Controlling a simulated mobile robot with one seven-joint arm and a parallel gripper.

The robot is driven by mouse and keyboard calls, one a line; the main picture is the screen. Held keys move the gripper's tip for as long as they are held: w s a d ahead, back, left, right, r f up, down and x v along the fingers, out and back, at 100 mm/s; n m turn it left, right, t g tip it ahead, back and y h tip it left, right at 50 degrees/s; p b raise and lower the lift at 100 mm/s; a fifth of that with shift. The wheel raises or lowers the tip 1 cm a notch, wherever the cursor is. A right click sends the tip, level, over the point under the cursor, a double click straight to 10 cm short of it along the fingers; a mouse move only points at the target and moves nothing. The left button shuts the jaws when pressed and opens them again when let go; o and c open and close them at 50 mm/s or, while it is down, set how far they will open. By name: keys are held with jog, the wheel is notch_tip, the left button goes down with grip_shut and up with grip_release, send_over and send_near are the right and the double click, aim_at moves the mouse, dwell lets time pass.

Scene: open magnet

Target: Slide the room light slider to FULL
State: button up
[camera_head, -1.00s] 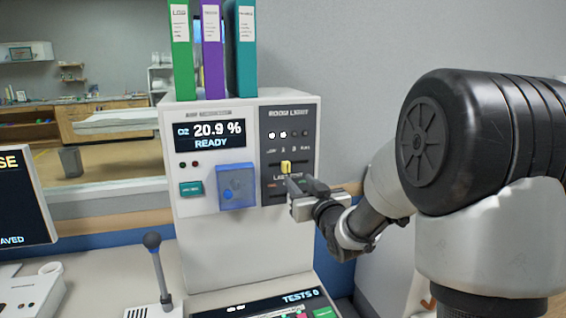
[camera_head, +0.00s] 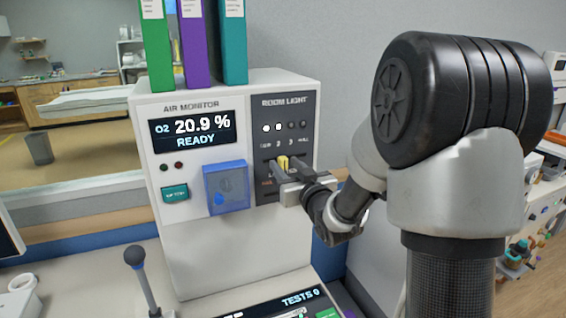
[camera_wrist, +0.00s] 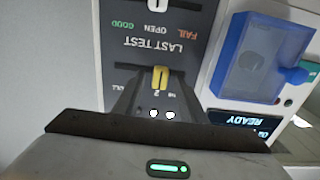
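The room light slider has a yellow knob (camera_head: 283,162) on the dark panel (camera_head: 297,104) of the air monitor. The knob stands near the "2" mark, and two lamps above are lit. The FULL mark (camera_head: 304,140) is at the right end of the scale. My gripper (camera_head: 289,168) is at the panel with its fingers either side of the knob. In the wrist view, which is upside down, the knob (camera_wrist: 160,77) shows between the fingertips (camera_wrist: 159,84). The fingers look apart, with panel visible between them; contact with the knob is unclear.
A blue cover (camera_head: 226,187) juts out left of the slider panel. A second slot, labelled LAST TEST (camera_wrist: 152,45), lies just below the slider. A joystick (camera_head: 140,275) stands on the desk, and binders (camera_head: 195,45) stand on the monitor.

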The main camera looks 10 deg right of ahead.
aim_at(313, 162)
jog(key=shift+c, duration=0.3)
grip_shut()
jog(key=d+b, duration=0.1)
jog(key=d, duration=0.2)
jog(key=w+d+b, duration=0.1)
jog(key=d, duration=0.3)
jog(key=shift+w+d+r, duration=0.15)
jog(key=shift+w+d, duration=0.05)
jog(key=shift+o, duration=0.3)
grip_release()
jog(key=shift+d, duration=0.1)
jog(key=s+d+b, duration=0.1)
jog(key=s+d, duration=0.2)
jog(key=s, duration=1.4)
